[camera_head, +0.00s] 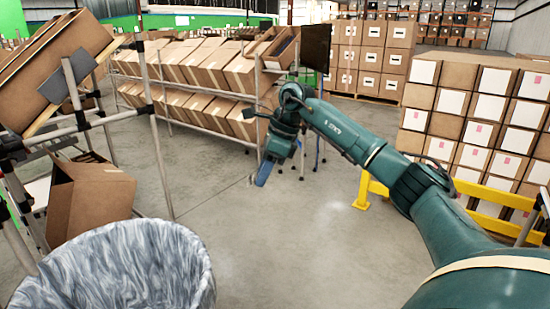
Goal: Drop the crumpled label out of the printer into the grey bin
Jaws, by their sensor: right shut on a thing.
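A large round bin (188,270) with a mottled grey, marbled surface stands at the lower left, cut off by the bottom edge. My right arm reaches in from the right. Its gripper (264,174) hangs in mid-picture, pointing down, beyond the bin and to its right. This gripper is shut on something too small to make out. I cannot pick out the crumpled label or clearly identify a printer. My left gripper is not in view.
A metal rack with a tilted carton (62,62) stands at the left, with an open carton (90,195) below. Tilted cartons fill a flow rack (190,68) behind. A dark screen (316,46) stands beyond my arm. A yellow rail (362,192) is at the right. The middle floor is clear.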

